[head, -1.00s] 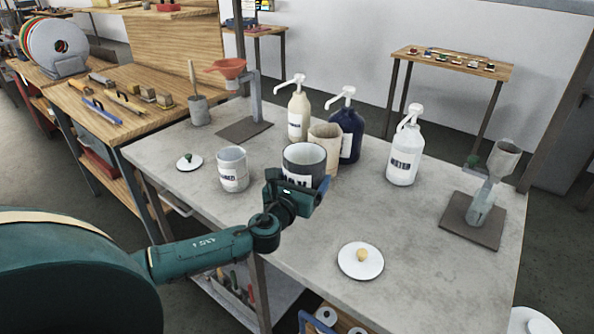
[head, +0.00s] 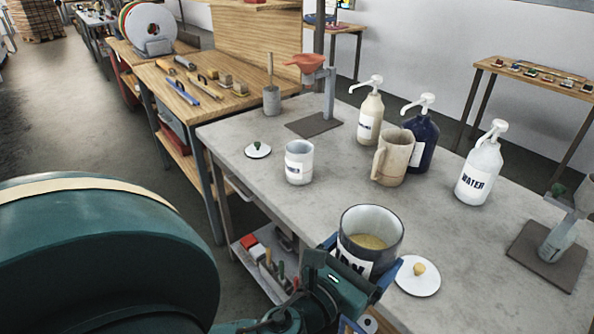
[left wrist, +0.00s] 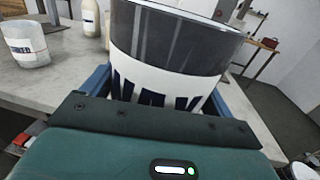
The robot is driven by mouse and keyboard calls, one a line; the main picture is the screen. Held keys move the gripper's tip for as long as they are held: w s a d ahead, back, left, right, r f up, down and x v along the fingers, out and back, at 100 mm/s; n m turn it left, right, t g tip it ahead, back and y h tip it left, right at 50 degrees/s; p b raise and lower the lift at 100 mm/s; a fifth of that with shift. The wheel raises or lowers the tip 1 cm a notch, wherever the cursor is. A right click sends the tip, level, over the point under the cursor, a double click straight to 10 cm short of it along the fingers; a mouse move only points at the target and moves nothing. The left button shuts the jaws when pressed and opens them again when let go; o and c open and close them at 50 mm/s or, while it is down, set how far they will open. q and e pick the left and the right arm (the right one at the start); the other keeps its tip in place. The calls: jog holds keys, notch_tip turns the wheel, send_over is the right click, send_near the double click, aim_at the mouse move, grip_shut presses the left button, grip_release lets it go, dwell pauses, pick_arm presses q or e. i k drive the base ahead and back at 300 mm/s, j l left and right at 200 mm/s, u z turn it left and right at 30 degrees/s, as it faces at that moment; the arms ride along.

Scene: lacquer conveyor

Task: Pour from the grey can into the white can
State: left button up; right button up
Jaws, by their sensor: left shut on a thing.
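The grey can (head: 372,226), dark grey with a white label, is upright in my left gripper (head: 362,272) near the table's front edge. Its open top shows a yellowish content. The left wrist view shows the can (left wrist: 175,40) between the blue fingers, which are shut on it. The white can (head: 299,162), open-topped with a dark-lettered label, stands upright on the table, up and left of the grey can and apart from it. It also shows at the left of the left wrist view (left wrist: 27,46). My right gripper is not in view.
A beige jug (head: 392,160) stands behind the grey can, before a navy pump bottle (head: 424,142). A cream bottle (head: 369,118) and a WATER bottle (head: 480,172) are nearby. Lids lie by the white can (head: 257,151) and the grey can (head: 418,280). Table is clear between the cans.

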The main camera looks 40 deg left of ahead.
aim_at(299, 153)
jog(key=u, duration=1.4)
